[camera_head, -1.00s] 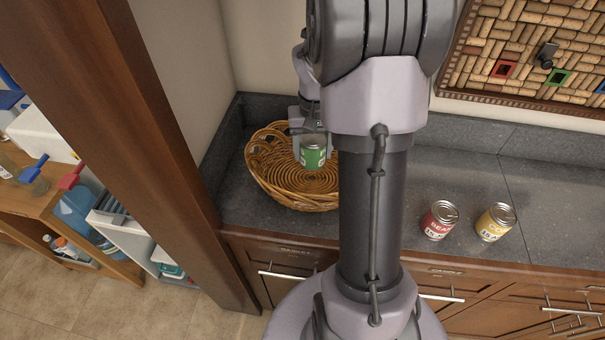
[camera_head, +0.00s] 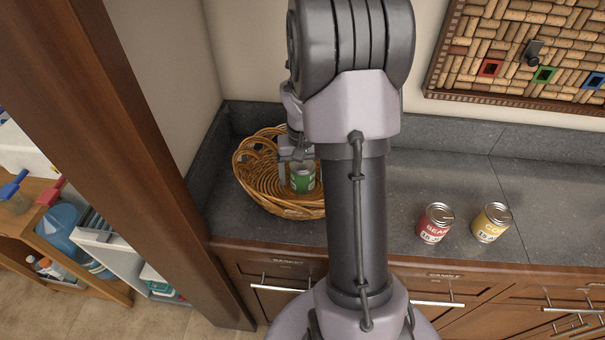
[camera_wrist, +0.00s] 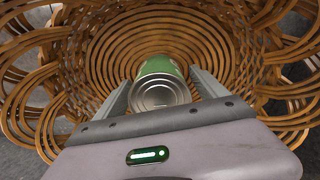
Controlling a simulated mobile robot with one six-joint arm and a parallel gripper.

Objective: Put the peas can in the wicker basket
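The peas can (camera_head: 303,180) is green with a bare metal end and stands inside the wicker basket (camera_head: 246,190), toward the basket's right half. In the wrist view the can's metal lid (camera_wrist: 160,96) faces me, with a finger along each side. The woven floor of the wicker basket (camera_wrist: 110,50) lies beyond the can. I cannot tell for certain whether the can's base touches it. My arm hides part of the basket's right side.
A red beans can (camera_head: 434,224) and a yellow corn can (camera_head: 491,223) stand on the dark counter (camera_head: 400,185) at the right. A wooden post (camera_head: 120,150) stands to the left. A cork board (camera_head: 540,50) hangs on the back wall.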

